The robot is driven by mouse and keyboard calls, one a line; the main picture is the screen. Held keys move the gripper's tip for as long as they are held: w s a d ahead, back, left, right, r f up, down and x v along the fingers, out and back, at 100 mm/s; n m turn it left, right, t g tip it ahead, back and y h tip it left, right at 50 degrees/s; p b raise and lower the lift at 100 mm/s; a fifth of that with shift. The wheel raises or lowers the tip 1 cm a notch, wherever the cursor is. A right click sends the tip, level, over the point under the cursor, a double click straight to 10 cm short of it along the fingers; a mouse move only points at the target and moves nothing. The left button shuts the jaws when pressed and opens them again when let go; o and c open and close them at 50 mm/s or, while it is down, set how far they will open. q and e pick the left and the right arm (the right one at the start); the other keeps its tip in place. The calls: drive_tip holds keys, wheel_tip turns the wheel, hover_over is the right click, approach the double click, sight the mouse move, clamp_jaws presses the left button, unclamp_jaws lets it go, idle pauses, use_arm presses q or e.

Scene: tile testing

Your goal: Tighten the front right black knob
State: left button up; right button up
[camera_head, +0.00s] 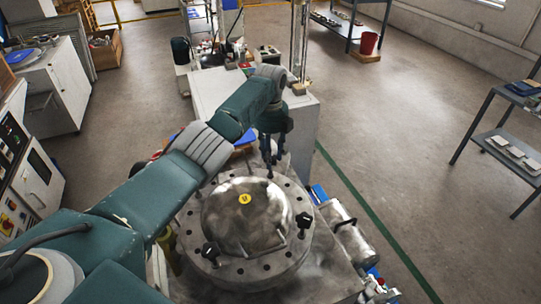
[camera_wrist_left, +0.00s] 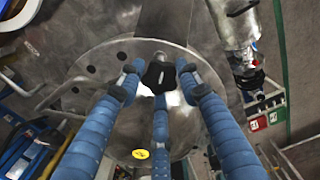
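The round metal vessel lid (camera_head: 245,212) has a bolted rim and a yellow sticker (camera_head: 244,198). Two black knobs show on its rim in the head view: one at the right (camera_head: 304,220) and one at the near left (camera_head: 210,250). My left gripper (camera_head: 268,172) points down over the far rim, away from both of these knobs. In the left wrist view its three blue fingers (camera_wrist_left: 158,82) are spread around another black knob (camera_wrist_left: 158,76), with small gaps visible at the side fingertips. That knob is hidden by the fingers in the head view. My right gripper is out of view.
A metal cylinder (camera_head: 352,240) lies right of the lid. A pale cabinet (camera_head: 212,92) stands behind it. A shelf rack (camera_head: 515,150) is at far right. Open floor (camera_head: 400,130) lies between. My left arm covers the left side.

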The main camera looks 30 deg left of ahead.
use_arm(q)
drive_tip(key=o, duration=0.3)
wheel_tip(320, 180, up, 12)
idle(0.5)
idle(0.4)
